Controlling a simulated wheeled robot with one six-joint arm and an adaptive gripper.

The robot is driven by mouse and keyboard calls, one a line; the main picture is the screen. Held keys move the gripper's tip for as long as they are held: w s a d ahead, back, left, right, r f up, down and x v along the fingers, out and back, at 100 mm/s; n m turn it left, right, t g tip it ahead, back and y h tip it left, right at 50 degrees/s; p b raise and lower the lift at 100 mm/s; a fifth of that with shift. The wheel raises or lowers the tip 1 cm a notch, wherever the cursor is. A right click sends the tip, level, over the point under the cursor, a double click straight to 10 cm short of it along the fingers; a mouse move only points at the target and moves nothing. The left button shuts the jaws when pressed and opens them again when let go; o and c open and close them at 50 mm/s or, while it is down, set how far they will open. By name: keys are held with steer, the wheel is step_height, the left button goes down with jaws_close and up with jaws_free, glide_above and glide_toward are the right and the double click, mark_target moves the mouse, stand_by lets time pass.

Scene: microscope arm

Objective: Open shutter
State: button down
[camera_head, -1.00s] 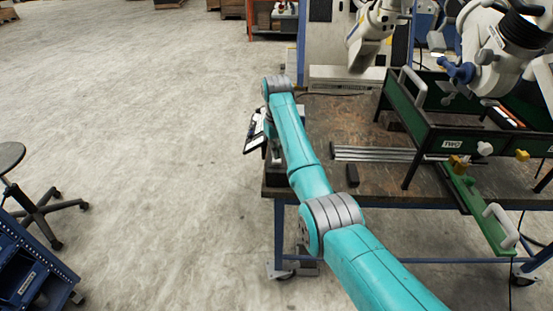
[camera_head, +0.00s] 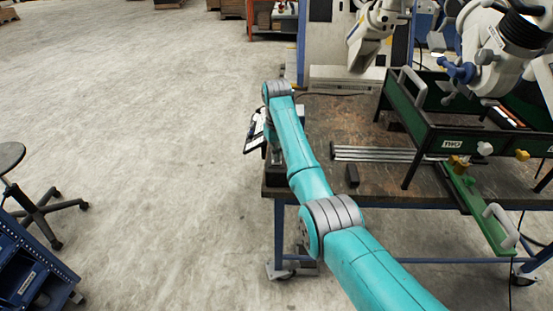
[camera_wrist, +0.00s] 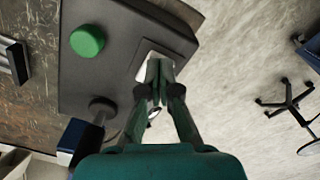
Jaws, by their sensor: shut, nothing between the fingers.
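A dark grey box (camera_wrist: 112,72) lies below my gripper in the wrist view. It carries a round green button (camera_wrist: 87,41) at the upper left and a dark round knob (camera_wrist: 102,108) lower down. A pale plate (camera_wrist: 147,56) is at its right side. My gripper (camera_wrist: 160,66) is shut and empty, its fingertips over the pale plate. I cannot tell whether they touch it. The green button is to the left of the fingertips. In the head view, my arm hides most of the box and gripper. No part is clearly recognisable as a shutter.
The brown worktable (camera_head: 330,118) holds metal rails (camera_head: 375,154), a small black block (camera_head: 352,175) and a green stand (camera_head: 430,130). White machinery (camera_head: 500,50) stands at the upper right. A stool (camera_head: 35,205) is at the left. The floor (camera_head: 150,120) between stool and table is clear.

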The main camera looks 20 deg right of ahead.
steer(key=shift+f, duration=0.55)
stand_by(0.4)
steer(key=shift+r, duration=3.55)
